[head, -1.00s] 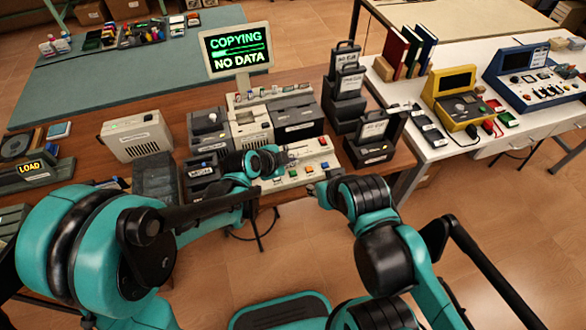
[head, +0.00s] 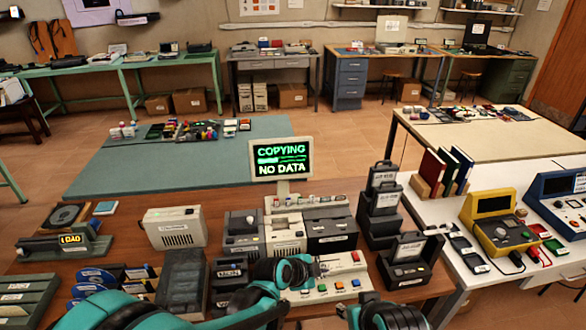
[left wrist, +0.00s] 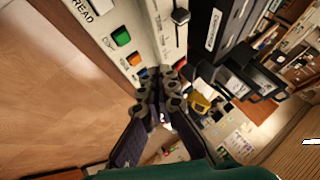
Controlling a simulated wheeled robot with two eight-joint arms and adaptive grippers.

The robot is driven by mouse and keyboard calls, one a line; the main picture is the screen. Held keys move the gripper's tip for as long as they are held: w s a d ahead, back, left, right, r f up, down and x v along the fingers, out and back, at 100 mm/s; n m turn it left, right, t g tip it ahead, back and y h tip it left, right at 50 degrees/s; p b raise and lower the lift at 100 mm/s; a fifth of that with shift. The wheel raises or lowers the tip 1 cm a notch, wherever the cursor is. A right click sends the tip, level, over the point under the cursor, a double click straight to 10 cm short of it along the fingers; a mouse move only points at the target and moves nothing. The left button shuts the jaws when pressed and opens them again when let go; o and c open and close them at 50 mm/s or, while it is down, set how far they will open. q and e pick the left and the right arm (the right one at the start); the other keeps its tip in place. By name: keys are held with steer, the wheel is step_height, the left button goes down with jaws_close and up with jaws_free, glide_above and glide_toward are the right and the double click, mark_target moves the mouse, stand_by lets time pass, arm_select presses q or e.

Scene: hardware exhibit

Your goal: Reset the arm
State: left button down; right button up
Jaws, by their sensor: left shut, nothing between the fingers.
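My left arm, teal and black, reaches in from the bottom left in the head view. Its gripper (head: 318,266) is over the cream button panel (head: 326,291); the fingers are small there. In the left wrist view the dark fingers (left wrist: 160,74) are together and empty, close to the panel (left wrist: 131,14) near its blue and orange buttons. I cannot tell whether they touch it. My right arm (head: 378,314) shows only as a teal and black part at the bottom edge, and its finger state cannot be made out. The screen (head: 281,160) reads "COPYING NO DATA".
Grey and cream machines (head: 285,234) stand behind the panel, and dark boxed units (head: 407,259) stand to its right. A LOAD device (head: 62,244) and labelled holders are at left. Yellow (head: 497,227) and blue consoles are on the white table. The green mat (head: 170,165) has bare room.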

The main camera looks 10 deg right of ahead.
arm_select(q)
steer(key=s+a+r+n+y, duration=0.2)
steer(key=a+r+n, duration=0.3)
steer(key=a, duration=0.5)
steer(key=s+a+r+n+y, duration=0.2)
steer(key=s+a+n, duration=0.5)
steer(key=a, duration=0.4)
steer(key=s+a+r+n+t+y, duration=0.1)
steer(key=s+a+n+y, duration=0.2)
steer(key=s+a+n, duration=0.4)
steer(key=a, duration=0.4)
steer(key=shift+s+a+r+t, duration=0.15)
steer(key=shift+s+r+t, duration=0.05)
steer(key=shift+r+t, duration=0.15)
stand_by(2.4)
